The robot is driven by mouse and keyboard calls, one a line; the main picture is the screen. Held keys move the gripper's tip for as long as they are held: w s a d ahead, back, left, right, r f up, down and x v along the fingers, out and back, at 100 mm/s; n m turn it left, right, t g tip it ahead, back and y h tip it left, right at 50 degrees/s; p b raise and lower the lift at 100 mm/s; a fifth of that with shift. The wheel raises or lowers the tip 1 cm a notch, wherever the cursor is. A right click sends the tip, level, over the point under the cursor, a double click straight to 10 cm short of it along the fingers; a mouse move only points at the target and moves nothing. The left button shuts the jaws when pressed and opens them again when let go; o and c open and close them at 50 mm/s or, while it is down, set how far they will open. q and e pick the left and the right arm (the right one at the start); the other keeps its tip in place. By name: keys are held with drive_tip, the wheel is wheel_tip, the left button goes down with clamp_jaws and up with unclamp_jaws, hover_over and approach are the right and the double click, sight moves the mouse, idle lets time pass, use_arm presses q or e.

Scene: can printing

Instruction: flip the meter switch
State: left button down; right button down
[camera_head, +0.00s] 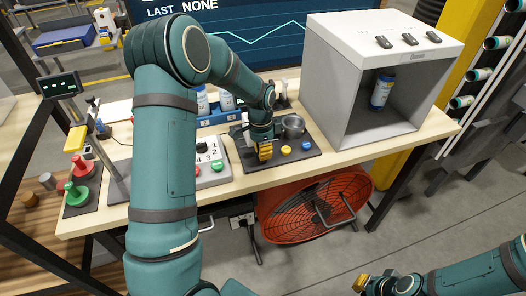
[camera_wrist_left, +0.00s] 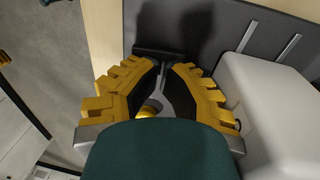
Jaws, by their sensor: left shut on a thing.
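My left gripper (camera_head: 265,150) reaches down to the dark panel (camera_head: 254,163) on the table. In the left wrist view its yellow-and-black fingers (camera_wrist_left: 163,72) close in around a small dark and grey part at the panel. The hand and fingers hide most of that part, and I cannot tell whether it is the meter switch or how it is set. A yellow button (camera_head: 286,150) and a blue button (camera_head: 306,145) show beside the gripper. My right gripper (camera_head: 361,283) is low at the bottom right, away from the table; its finger opening is unclear.
A white-topped box (camera_head: 335,105) with three dark switches holds a blue can (camera_head: 382,91). A button plate (camera_head: 214,178) lies to the left. An orange fan (camera_head: 290,215) is under the table.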

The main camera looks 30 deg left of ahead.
use_arm(q)
drive_tip(key=shift+s+d+f, duration=0.25)
drive_tip(key=shift+s+f, duration=0.2)
drive_tip(key=shift+s, duration=0.1)
drive_tip(key=shift+r, duration=0.4)
wheel_tip(320, 180, up, 12)
drive_tip(key=w+a, duration=0.1)
drive_tip(key=shift+w+a, duration=0.3)
drive_tip(key=shift+w, duration=0.1)
